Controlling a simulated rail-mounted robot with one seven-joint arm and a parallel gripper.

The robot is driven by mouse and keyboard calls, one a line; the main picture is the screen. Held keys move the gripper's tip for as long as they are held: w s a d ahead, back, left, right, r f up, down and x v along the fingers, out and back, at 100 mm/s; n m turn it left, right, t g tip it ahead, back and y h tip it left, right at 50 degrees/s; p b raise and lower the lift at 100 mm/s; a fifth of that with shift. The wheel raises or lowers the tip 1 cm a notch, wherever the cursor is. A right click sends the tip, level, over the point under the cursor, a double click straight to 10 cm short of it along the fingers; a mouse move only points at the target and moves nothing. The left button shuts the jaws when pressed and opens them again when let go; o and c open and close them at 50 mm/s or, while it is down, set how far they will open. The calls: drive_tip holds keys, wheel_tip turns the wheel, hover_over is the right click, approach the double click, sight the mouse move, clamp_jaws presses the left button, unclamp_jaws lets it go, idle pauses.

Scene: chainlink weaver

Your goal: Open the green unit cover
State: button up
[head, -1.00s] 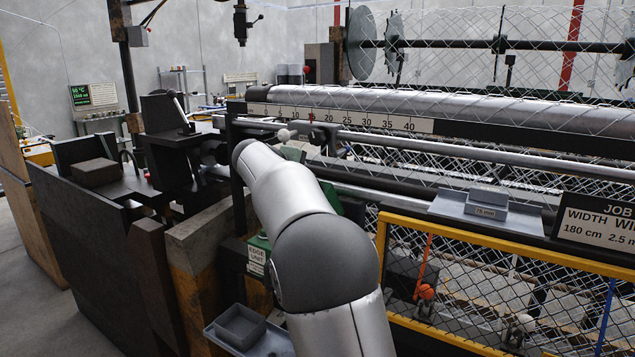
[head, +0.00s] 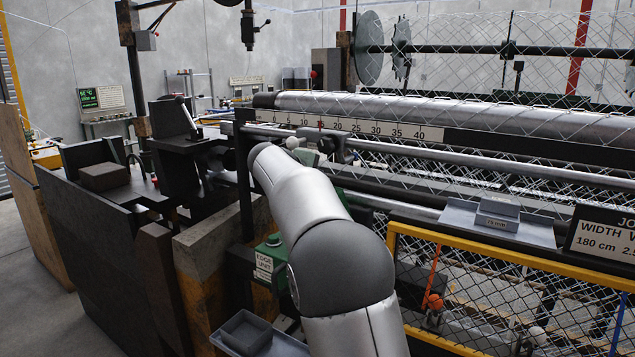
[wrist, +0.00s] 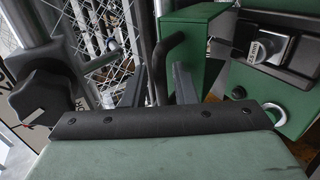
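The green edge unit (head: 274,244), with a white label, shows partly to the left of my arm in the head view; my arm hides the rest. In the wrist view, a green panel (wrist: 165,155) with a dark bolted strip (wrist: 165,119) fills the bottom. I cannot tell for sure that this panel is the cover. A black bent handle (wrist: 162,62) rises behind the strip. My gripper (wrist: 159,80) appears open, with grey fingers either side of the handle and gaps between. Their lower parts are hidden behind the strip. The head view hides my gripper.
A green box (wrist: 192,45) stands close behind the handle. A black knob (wrist: 45,95) is at left, and a latch-like metal part (wrist: 265,50) and a ring (wrist: 273,113) are at right. A yellow-framed mesh guard (head: 480,265) and a grey tray (head: 250,332) flank my arm.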

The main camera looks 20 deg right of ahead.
drive_tip(key=shift+a, duration=0.1)
drive_tip(key=b+v, duration=0.3)
drive_tip(key=v, duration=1.4)
drive_tip(key=shift+s+b, duration=0.2)
drive_tip(key=shift+b, duration=0.1)
